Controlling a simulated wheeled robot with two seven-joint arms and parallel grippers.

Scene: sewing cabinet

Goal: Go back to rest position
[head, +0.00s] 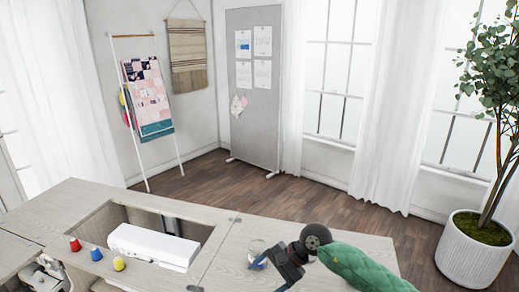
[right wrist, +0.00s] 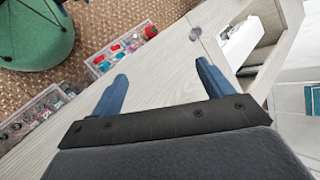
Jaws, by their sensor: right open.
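My right gripper (head: 270,275) is over the light wood cabinet top (head: 232,262) at the lower middle of the head view. In the right wrist view its two blue fingers (right wrist: 161,72) stand wide apart with only bare wood between them. My left gripper is not in view.
A white machine (head: 155,246) sits in the cabinet's opening. Clear trays (right wrist: 122,50) and a green stool (right wrist: 35,35) show in the wrist view.

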